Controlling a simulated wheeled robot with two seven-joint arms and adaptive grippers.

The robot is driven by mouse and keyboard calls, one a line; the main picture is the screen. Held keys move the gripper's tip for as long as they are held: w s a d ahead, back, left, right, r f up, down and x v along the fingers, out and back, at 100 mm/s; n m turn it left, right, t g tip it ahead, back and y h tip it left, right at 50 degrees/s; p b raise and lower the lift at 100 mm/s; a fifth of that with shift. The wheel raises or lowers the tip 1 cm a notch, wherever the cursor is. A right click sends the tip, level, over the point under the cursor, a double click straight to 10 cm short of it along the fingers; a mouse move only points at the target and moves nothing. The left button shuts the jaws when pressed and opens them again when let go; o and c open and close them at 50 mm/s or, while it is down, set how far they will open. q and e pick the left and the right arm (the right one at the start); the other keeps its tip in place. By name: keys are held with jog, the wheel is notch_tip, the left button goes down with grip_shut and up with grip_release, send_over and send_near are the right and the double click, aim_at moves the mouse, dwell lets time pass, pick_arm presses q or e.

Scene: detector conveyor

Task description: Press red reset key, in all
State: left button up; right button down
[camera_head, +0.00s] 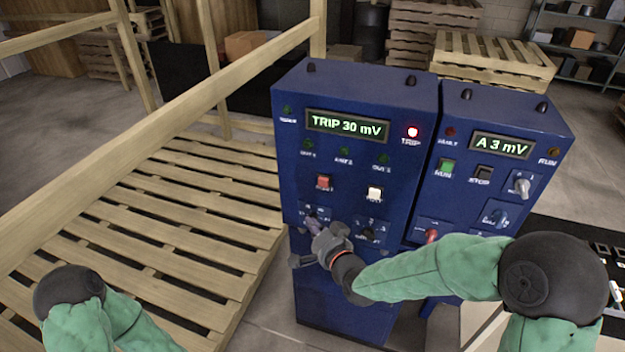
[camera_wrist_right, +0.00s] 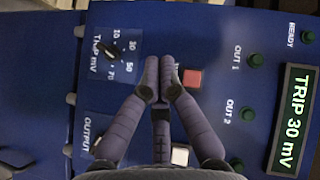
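The red reset key (camera_head: 323,182) is on the front of the left blue cabinet (camera_head: 290,155), below the display (camera_head: 347,125) reading "TRIP 30 mV". The trip lamp (camera_head: 412,132) glows red. My right gripper (camera_head: 314,219) is in front of the panel, below the red key in the head view. In the right wrist view its two fingertips (camera_wrist_right: 160,78) are together with nothing between them. There the red key (camera_wrist_right: 193,79) is just right of the fingertips, partly hiding its label; contact cannot be told. My left gripper is out of view.
A white key (camera_head: 375,193) is right of the red one. A trip dial (camera_wrist_right: 108,49) and an output dial (camera_head: 369,235) sit lower on the panel. The right cabinet (camera_head: 520,115) has a green run key (camera_head: 447,166). A wooden fence rail (camera_head: 150,125) and pallet (camera_head: 190,215) are at left.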

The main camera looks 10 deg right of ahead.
aim_at(323, 182)
jog(key=r, duration=0.2)
jog(key=r+t, duration=0.1)
jog(key=shift+a+r, duration=0.35)
jog(key=shift+a, duration=0.05)
jog(key=shift+w+d, duration=0.1)
jog(key=w+d, duration=0.4)
jog(key=w, duration=0.3)
jog(key=shift+w+d, duration=0.15)
jog(key=shift+d, duration=0.2)
jog(key=shift+w+d+b, duration=0.1)
jog(key=shift+w+b, duration=0.05)
jog(key=shift+b, duration=0.15)
dwell(1.0)
